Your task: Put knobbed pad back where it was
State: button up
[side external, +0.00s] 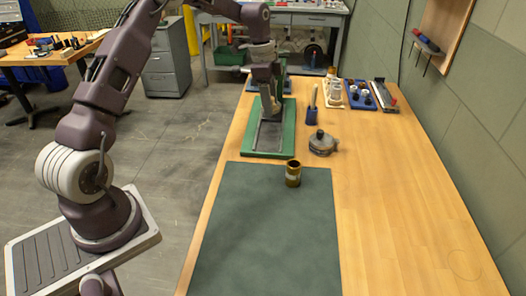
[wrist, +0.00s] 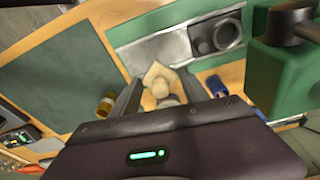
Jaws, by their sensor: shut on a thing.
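The knobbed pad (wrist: 157,74) looks like a pale beige block with a rounded knob and sits between my fingers in the wrist view. My gripper (wrist: 161,92) is shut on it; the dark fingers lie on either side of the knob. In the side view my gripper (side external: 272,97) is over the far part of a green board (side external: 247,146) with a grey metal plate (side external: 270,134). The pad (side external: 277,108) shows there as a small pale patch, partly hidden. I cannot tell whether it touches the plate.
A brass cup (side external: 293,173) stands at the far edge of the dark green mat (side external: 265,230). A green block (wrist: 280,70) is close by in the wrist view. The table's right side is clear.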

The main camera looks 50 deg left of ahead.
aim_at(259, 177)
jog(key=s+d+m+g, duration=0.1)
jog(key=s+d+m, duration=0.6)
jog(key=s+d, duration=0.4)
jog(key=shift+m, duration=0.3)
jog(key=f, duration=0.3)
jog(key=s+f, duration=0.1)
jog(key=f, duration=0.2)
jog(key=s+f, duration=0.1)
jog(key=f, duration=0.2)
jog(key=shift+a+f, duration=0.3)
jog(key=shift+f, duration=0.4)
jog(key=o, duration=1.2)
jog(key=shift+f, duration=0.15)
jog(key=shift+w, duration=0.1)
